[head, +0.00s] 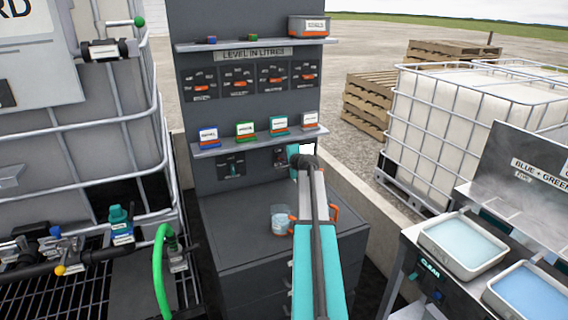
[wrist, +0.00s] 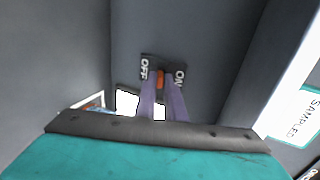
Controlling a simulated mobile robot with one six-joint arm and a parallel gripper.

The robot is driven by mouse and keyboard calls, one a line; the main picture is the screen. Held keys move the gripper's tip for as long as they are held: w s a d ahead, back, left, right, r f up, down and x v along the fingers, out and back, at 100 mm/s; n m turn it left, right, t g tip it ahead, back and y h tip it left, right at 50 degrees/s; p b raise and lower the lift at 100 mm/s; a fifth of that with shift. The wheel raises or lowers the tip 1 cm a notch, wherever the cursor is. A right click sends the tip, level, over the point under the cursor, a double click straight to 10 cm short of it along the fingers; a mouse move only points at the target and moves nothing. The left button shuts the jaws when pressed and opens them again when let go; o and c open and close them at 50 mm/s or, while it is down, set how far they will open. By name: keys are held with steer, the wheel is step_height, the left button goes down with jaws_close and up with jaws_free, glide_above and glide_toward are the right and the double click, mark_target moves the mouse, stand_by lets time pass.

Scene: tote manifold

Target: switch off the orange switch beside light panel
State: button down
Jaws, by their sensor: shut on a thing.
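The orange switch (wrist: 160,77) shows in the wrist view on a dark plate between an OFF label at left and an ON label at right. My gripper (wrist: 161,84) has its two purple fingers on either side of the orange lever, shut on it. The fingers partly cover the lever, so I cannot tell which way it is set. A bright white patch, seemingly the light panel (wrist: 127,102), shows below the plate, partly behind the fingers. In the head view the white panel (head: 307,149) shows beside my arm's end, and my arm hides the fingertips and most of the switch.
A second switch plate (head: 231,165) sits further left on the grey cabinet. A shelf (head: 255,136) with several labelled cards runs just above. A clear jug (head: 281,219) with an orange handle stands on the cabinet top beside my arm. Trays (head: 463,245) stand at right.

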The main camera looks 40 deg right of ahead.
steer(key=shift+s+a+f+t+h+b, duration=0.1)
steer(key=shift+f+t+h+b, duration=0.7)
steer(key=shift+b, duration=4.9)
steer(key=shift+r+t+y, duration=0.25)
steer(key=shift+t+y, duration=0.05)
steer(key=c, duration=1.8)
jaws_free()
steer(key=shift+c, duration=0.2)
steer(key=shift+s, duration=0.15)
steer(key=b+v, duration=0.1)
steer(key=v, duration=1.2)
steer(key=shift+s, duration=0.2)
steer(key=shift+o, duration=0.5)
steer(key=shift+a+r, duration=0.1)
steer(key=shift+a, duration=0.05)
